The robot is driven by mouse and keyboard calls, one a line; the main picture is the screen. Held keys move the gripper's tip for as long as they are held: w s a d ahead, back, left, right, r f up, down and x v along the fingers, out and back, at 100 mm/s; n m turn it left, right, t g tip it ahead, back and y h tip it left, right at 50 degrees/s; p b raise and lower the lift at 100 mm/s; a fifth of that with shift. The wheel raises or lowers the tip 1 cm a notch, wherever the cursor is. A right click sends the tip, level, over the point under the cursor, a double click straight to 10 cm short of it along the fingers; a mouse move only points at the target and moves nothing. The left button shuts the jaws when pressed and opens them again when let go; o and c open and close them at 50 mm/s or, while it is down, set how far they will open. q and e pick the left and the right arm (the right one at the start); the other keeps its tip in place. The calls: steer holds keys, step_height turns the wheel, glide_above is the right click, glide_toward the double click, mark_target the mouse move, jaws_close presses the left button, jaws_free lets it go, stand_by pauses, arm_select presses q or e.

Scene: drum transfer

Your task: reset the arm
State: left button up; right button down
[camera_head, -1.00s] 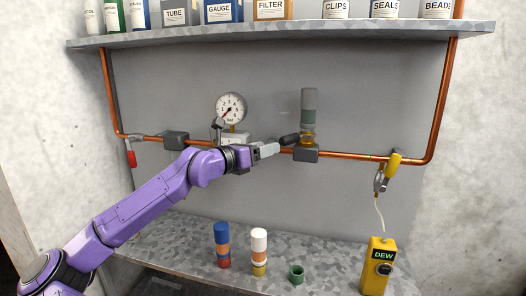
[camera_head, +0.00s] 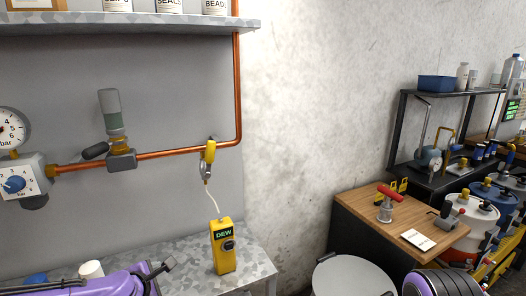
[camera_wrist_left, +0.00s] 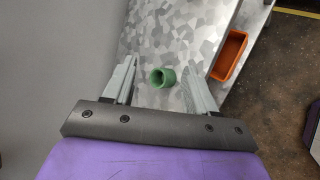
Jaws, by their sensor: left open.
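My left arm lies low along the bottom left of the head view, its purple links partly cut off by the frame edge. The left gripper (camera_head: 168,265) is at its tip, just above the speckled metal bench (camera_head: 255,262). In the left wrist view the left gripper (camera_wrist_left: 161,75) has its two grey fingers wide apart with nothing held. A small green cup (camera_wrist_left: 162,78) stands on the bench beyond the fingers, showing in the gap.
A yellow DEW meter (camera_head: 223,247) stands on the bench, joined by a tube to a yellow-handled valve (camera_head: 208,155) on the copper pipe. A blue cap (camera_head: 36,279) and white cap (camera_head: 91,269) show beside my arm.

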arm_select(q)
steer(key=s+d+f+m+g+y, duration=0.2)
steer(key=s+f+m+g, duration=0.2)
steer(key=s+f+m, duration=0.95)
steer(key=s+a+f+m+g, duration=0.1)
steer(key=s+a+f, duration=0.1)
steer(key=s+f, duration=0.4)
steer(key=s+a+f+m+g, duration=0.1)
steer(key=s+f, duration=0.6)
steer(key=s, duration=0.7)
steer(key=shift+a+m+g+y, duration=0.4)
steer(key=shift+a+m, duration=0.25)
steer(key=shift+a, duration=0.05)
